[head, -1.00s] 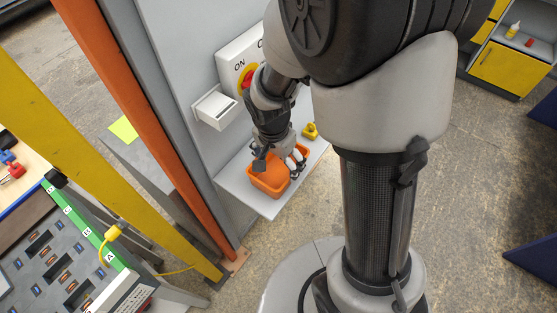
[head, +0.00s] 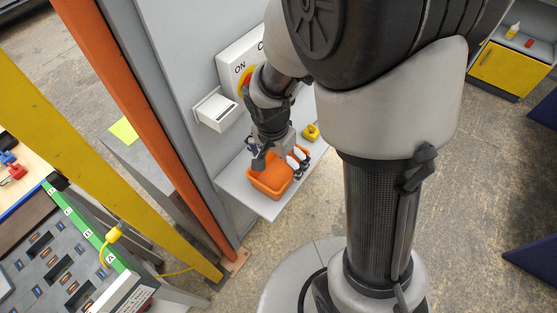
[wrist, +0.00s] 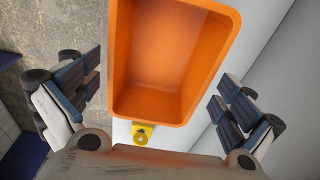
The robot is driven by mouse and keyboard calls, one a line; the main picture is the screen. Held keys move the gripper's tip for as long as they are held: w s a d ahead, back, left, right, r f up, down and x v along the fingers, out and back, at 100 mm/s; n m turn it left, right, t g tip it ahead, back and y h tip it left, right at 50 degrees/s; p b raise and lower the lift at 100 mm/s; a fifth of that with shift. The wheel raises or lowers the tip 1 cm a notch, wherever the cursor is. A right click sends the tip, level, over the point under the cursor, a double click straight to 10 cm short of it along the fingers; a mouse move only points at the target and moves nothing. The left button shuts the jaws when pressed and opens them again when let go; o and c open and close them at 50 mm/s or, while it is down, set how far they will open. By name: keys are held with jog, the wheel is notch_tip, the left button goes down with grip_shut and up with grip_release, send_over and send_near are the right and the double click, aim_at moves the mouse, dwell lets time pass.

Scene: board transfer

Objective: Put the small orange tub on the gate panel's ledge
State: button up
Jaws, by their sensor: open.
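The small orange tub (head: 270,180) sits upright on the gate panel's ledge (head: 262,207) in the head view. It looks empty in the wrist view (wrist: 165,58). My gripper (head: 283,160) is just above and beside the tub. In the wrist view my gripper's fingers (wrist: 153,100) are spread apart, one on each side of the tub, with gaps between them and its walls. The tub's underside is hidden.
A yellow padlock-like item (head: 311,132) lies on the ledge behind the tub, and also shows in the wrist view (wrist: 142,133). A white box with an ON switch (head: 240,68) and a small white holder (head: 217,110) are on the panel. An orange post (head: 150,120) stands left.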

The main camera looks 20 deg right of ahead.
notch_tip(320, 180, up, 6)
jog(key=r+p, duration=0.1)
jog(key=p, duration=0.1)
notch_tip(320, 180, up, 9)
jog(key=n+t, duration=0.2)
jog(key=n, duration=0.2)
send_over(277, 178)
jog(key=s, duration=0.5)
jog(key=s+r+n+t+y, duration=0.1)
jog(key=s+r+n, duration=0.5)
jog(key=s, duration=0.3)
jog(key=shift+s+d+r+n+t, duration=0.3)
jog(key=shift+s+d+n+t, duration=0.1)
